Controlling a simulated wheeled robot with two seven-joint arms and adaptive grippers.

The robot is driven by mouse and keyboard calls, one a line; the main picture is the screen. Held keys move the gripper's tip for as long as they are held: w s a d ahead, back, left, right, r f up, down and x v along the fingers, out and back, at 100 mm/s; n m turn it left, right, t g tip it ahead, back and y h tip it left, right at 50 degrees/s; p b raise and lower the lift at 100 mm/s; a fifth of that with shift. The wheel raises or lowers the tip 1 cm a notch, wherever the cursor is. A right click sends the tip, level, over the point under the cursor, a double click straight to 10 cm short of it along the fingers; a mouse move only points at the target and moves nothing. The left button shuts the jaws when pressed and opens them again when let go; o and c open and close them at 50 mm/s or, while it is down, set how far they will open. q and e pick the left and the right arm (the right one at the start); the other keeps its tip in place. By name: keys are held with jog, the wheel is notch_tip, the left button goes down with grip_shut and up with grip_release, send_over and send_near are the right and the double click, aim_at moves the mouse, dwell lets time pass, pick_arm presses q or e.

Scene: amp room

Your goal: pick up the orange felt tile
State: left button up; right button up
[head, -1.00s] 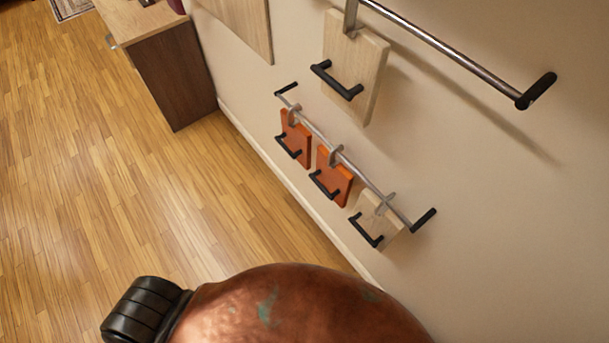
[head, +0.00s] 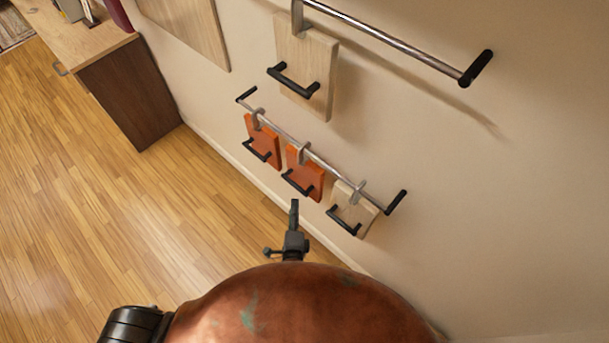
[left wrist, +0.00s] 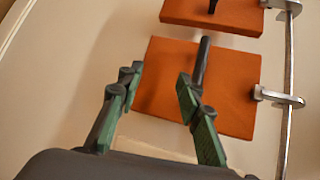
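Two orange tiles with black bar handles hang by metal hooks on the lower wall rail. In the head view one is at the far end (head: 263,139), the other in the middle (head: 301,172). My left gripper (head: 294,207) is below the middle tile, seen edge-on. In the left wrist view the gripper (left wrist: 160,75) is open and empty, with green finger pads. An orange tile (left wrist: 235,92) fills the space ahead; its black handle (left wrist: 202,60) is partly hidden behind the right finger. Another orange tile (left wrist: 215,14) is at the top edge. My right gripper is not in view.
A pale wood tile (head: 353,212) hangs at the near end of the lower rail (head: 325,165). A larger pale tile (head: 317,65) hangs on the upper rail (head: 400,47). A wooden cabinet (head: 130,95) stands at upper left. The floor (head: 110,220) is clear.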

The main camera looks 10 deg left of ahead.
aim_at(296, 185)
pick_arm(q)
jog(key=shift+t, duration=0.5)
jog(key=w+r, duration=0.1)
jog(key=w, duration=0.1)
jog(key=w+r, duration=0.1)
jog(key=w, duration=0.2)
jog(key=w+r, duration=0.1)
jog(key=w, duration=0.1)
jog(key=shift+w+a+r, duration=0.25)
jog(key=shift+w+r, duration=0.1)
jog(key=shift+r, duration=0.05)
grip_shut()
